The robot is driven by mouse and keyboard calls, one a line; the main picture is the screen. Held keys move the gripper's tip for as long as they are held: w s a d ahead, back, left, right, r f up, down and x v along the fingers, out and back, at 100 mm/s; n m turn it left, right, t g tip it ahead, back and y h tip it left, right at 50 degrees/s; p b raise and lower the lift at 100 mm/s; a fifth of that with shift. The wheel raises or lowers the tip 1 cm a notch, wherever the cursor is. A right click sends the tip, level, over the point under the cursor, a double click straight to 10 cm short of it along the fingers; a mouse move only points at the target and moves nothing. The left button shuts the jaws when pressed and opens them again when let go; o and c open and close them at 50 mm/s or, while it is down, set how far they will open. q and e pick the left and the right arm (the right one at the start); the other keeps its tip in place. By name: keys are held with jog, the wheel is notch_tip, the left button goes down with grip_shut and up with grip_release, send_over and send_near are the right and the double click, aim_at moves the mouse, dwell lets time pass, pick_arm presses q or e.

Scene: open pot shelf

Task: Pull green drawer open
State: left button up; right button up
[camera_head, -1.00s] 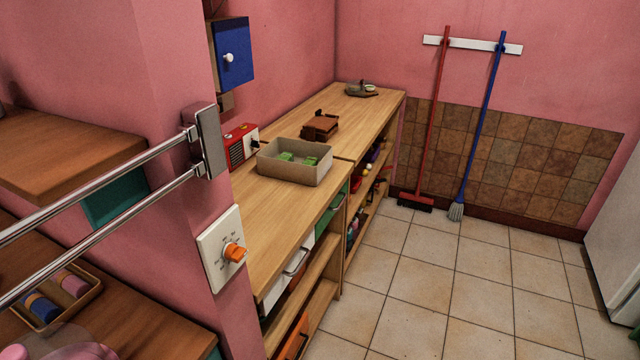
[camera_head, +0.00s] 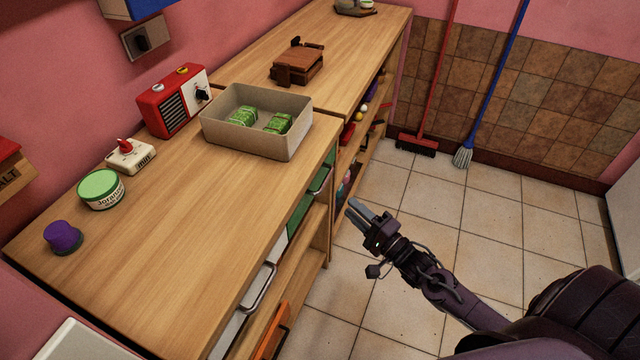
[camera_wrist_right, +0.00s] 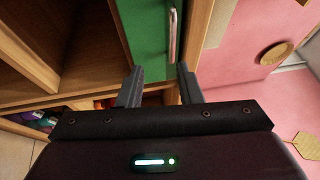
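The green drawer (camera_head: 298,216) is in the front of the wooden counter, mostly seen edge-on in the head view, with a metal handle (camera_head: 321,180). In the right wrist view the green drawer front (camera_wrist_right: 143,28) fills the top middle, and its handle (camera_wrist_right: 173,36) runs up and down near the panel's edge. My right gripper (camera_head: 361,211) is in front of the counter, to the right of the drawer. In the wrist view its fingers (camera_wrist_right: 160,88) are apart with nothing between them, and the handle lies beyond them, not touching. My left gripper is not in view.
A white drawer with a metal handle (camera_head: 260,287) and an orange front (camera_head: 272,332) are nearer. A beige box (camera_head: 258,138), red radio (camera_head: 172,102) and green-lidded tub (camera_head: 101,188) stand on the counter (camera_head: 190,235). The tiled floor (camera_head: 405,185) beside it is clear.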

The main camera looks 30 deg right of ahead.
jog(key=w+a+r+y, duration=0.1)
jog(key=w+a+r, duration=0.1)
jog(key=w, duration=0.5)
jog(key=shift+w+a+r, duration=0.25)
jog(key=shift+a+r, duration=0.15)
jog(key=shift+r, duration=0.05)
grip_shut()
